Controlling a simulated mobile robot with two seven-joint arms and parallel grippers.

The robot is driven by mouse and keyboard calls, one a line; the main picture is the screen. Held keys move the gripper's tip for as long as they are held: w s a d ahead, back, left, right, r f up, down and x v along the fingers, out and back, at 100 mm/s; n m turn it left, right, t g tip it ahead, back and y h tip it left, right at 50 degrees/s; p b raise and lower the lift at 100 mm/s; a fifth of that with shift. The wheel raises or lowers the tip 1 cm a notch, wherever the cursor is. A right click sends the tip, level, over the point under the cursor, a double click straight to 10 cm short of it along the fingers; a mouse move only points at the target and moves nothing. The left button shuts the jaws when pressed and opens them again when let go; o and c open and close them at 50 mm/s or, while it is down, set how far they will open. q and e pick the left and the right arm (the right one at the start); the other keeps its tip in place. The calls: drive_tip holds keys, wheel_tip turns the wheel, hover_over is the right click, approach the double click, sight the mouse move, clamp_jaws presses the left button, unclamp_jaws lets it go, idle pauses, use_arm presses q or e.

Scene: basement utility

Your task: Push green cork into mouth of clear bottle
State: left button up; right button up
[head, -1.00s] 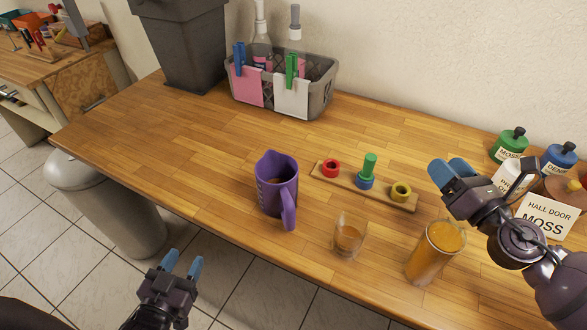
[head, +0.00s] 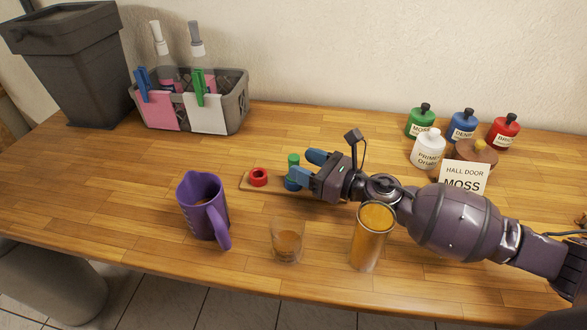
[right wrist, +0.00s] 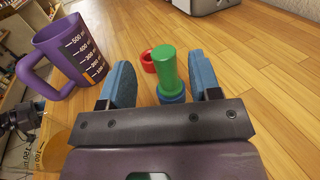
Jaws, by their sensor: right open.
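In the right wrist view the cork (right wrist: 167,70) shows between the two open fingers (right wrist: 160,75), with no clear contact. A small clear glass vessel (head: 288,240) with a little amber liquid stands in front; I cannot tell if it is the task's bottle. A dark mechanical part (right wrist: 18,122) at the wrist view's left edge may be my left arm; its fingers are not clear.
A basket with bottles (head: 232,105) is behind. Paint jars (head: 421,120) and a sign (head: 465,177) stand right.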

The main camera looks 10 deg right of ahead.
sight(289, 157)
drive_tip(key=shift+p+x, duration=0.3)
drive_tip(key=shift+x, duration=2.4)
drive_tip(key=shift+w+d+f, duration=0.1)
drive_tip(key=shift+w+d, duration=0.05)
drive_tip(key=c, duration=1)
